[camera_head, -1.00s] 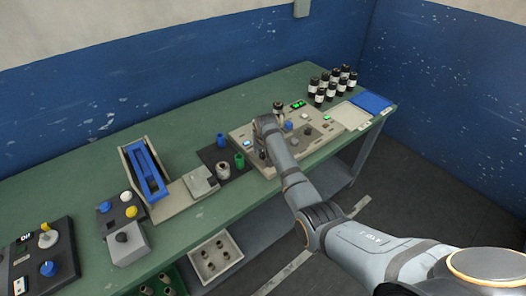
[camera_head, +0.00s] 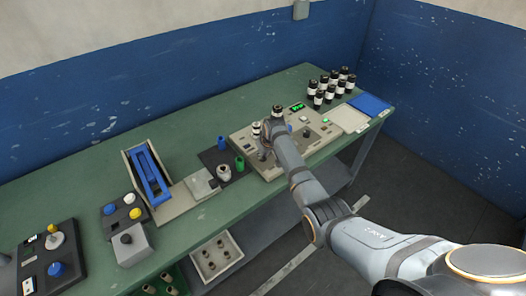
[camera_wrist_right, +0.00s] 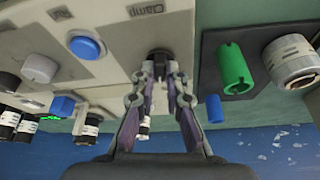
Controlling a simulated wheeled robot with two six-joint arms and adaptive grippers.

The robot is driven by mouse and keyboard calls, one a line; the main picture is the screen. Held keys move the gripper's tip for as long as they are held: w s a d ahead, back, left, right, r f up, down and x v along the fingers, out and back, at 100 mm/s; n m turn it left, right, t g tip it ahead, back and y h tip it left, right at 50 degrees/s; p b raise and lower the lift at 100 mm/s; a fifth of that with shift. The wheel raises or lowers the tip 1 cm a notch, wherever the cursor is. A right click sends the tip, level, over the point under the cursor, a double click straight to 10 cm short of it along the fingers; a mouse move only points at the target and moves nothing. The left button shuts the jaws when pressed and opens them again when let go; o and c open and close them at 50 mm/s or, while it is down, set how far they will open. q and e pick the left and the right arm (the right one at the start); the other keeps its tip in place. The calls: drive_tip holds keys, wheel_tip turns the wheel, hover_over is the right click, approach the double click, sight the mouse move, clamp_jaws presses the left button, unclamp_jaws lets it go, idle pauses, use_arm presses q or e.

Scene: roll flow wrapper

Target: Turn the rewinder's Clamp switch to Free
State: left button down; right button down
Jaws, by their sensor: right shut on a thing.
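The rewinder (camera_head: 268,172) is a beige panel on the green bench in the head view, with knobs, buttons and a small green display (camera_head: 298,107). In the right wrist view, its Clamp switch (camera_wrist_right: 160,54) is a small dark knob below the printed label "Clamp" (camera_wrist_right: 145,8). My right gripper (camera_wrist_right: 160,76) is shut on this knob, one finger on each side. The fingers hide part of the knob, and I cannot read its position. In the head view my right gripper (camera_head: 266,146) is at the panel's left part, partly hidden by its arm.
A green cylinder (camera_wrist_right: 235,68) and a blue one (camera_wrist_right: 215,110) stand close beside the panel on a dark mat. A blue button (camera_wrist_right: 86,47) is near the gripper. Several black-and-white rolls (camera_head: 330,88) and a blue tray (camera_head: 371,103) are at the far right.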

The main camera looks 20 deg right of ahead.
drive_tip(key=shift+d+r+n+y, duration=0.15)
drive_tip(key=shift+n+y, duration=0.25)
drive_tip(key=shift+n, duration=0.5)
drive_tip(key=shift+w+n+y, duration=0.1)
drive_tip(key=shift+n+y, duration=0.2)
drive_tip(key=shift+n, duration=0.6)
drive_tip(key=shift+f+n+g+y+b, duration=0.25)
drive_tip(key=shift+n+g+y+b, duration=0.2)
drive_tip(key=shift+n, duration=0.75)
drive_tip(key=shift+d+r+n+g+y+b, duration=0.1)
drive_tip(key=shift+n+g+y+b, duration=0.2)
drive_tip(key=shift+n+b, duration=0.65)
drive_tip(key=shift+n, duration=0.35)
drive_tip(key=c, duration=1.4)
unclamp_jaws()
drive_tip(key=shift+r, duration=0.1)
drive_tip(key=v, duration=1.1)
drive_tip(key=shift+d+r, duration=0.1)
drive_tip(key=shift+r, duration=0.3)
